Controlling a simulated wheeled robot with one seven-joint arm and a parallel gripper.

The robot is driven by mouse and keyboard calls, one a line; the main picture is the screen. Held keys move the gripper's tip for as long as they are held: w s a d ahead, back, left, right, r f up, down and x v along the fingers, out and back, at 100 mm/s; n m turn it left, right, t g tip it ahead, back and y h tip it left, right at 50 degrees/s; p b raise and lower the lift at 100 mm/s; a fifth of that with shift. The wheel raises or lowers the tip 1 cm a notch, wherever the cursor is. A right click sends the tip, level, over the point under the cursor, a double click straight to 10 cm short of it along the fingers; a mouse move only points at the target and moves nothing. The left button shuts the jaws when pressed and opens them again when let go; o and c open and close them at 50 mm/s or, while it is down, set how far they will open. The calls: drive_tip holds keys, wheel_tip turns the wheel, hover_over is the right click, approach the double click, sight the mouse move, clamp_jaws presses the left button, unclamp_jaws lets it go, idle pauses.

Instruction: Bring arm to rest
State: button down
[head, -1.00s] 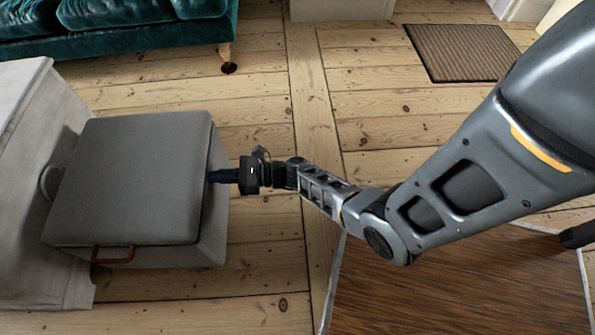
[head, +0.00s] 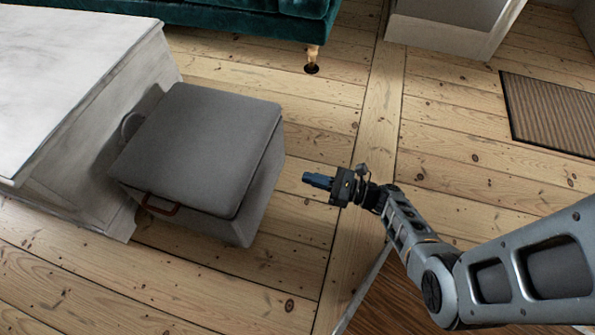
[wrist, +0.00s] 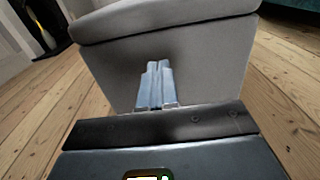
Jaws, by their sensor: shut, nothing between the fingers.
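My gripper (head: 306,180) is shut and empty in the head view, held over the bare floorboards with its fingers pointing left. Its fingers also show close together in the wrist view (wrist: 154,84). A grey storage box with a padded lid (head: 205,140) stands to the left of the gripper, with a visible gap between them. The same box (wrist: 215,75) fills the space ahead of the fingers in the wrist view. My arm reaches in from the lower right of the head view.
A pale, whitewashed table or cabinet (head: 75,80) stands against the box's left side. A teal sofa (head: 240,22) is at the top. A brown doormat (head: 555,112) lies at the right. A dark wooden surface (head: 400,300) is below my arm. Open floor lies between box and doormat.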

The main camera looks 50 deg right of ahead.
drive_tip(key=s+a+f+n+g, duration=0.7)
drive_tip(key=s+a+n+g, duration=0.15)
drive_tip(key=s, duration=0.45)
drive_tip(key=s+a+r+n+g+h, duration=0.1)
drive_tip(key=s+a+r+n+h, duration=0.1)
drive_tip(key=s+r+n+h, duration=0.5)
drive_tip(key=a+r+n+t+p, duration=0.1)
drive_tip(key=r+n+p, duration=0.4)
drive_tip(key=r, duration=1.5)
drive_tip(key=s+a+r+n+t+y+p, duration=0.1)
drive_tip(key=r+n+p, duration=0.5)
drive_tip(key=r+p, duration=0.8)
drive_tip(key=a+r+n+t+p, duration=0.2)
drive_tip(key=r+n+t+p, duration=0.3)
drive_tip(key=r, duration=2.1)
drive_tip(key=n+p, duration=0.1)
drive_tip(key=p, duration=0.3)
drive_tip(key=shift+s+a+r, duration=0.2)
drive_tip(key=shift+s+a, duration=0.2)
